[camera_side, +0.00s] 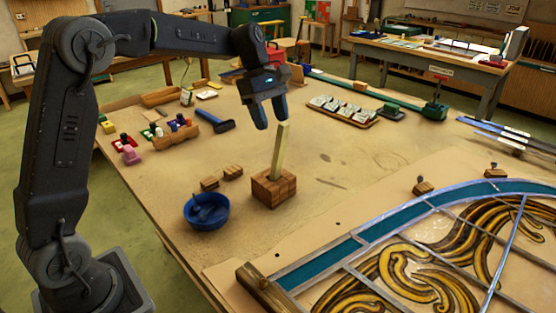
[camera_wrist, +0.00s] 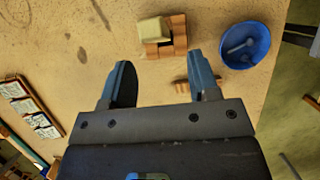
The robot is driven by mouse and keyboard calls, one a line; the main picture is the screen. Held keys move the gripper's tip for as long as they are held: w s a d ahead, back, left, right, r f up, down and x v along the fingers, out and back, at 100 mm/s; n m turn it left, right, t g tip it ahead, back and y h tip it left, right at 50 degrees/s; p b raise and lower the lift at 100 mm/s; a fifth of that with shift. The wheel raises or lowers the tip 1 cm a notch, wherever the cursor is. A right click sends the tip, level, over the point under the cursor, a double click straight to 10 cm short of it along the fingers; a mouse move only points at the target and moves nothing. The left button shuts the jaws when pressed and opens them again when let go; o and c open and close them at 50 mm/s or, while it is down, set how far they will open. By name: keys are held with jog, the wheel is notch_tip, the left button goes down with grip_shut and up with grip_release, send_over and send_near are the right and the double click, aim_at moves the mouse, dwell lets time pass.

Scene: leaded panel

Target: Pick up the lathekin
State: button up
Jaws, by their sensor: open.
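The lathekin is most likely the pale, flat-sided stick (camera_side: 281,149) standing slightly tilted in a wooden block holder (camera_side: 274,188) on the table. In the wrist view its pale top end (camera_wrist: 154,30) shows at the holder (camera_wrist: 178,36), beyond my fingertips and between their lines. My gripper (camera_side: 270,118) is open and empty, pointing down just above and to the left of the stick's top in the side view. Its two fingers (camera_wrist: 160,68) are spread apart in the wrist view. The stick's lower end is hidden inside the holder.
A blue bowl (camera_side: 207,212) with a tool in it and small wooden blocks (camera_side: 232,172) stand near the holder. A leaded panel (camera_side: 430,262) fills the front right. Bare table lies right of the holder.

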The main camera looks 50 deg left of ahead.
aim_at(277, 138)
jog(key=shift+x, duration=2.8)
grip_shut()
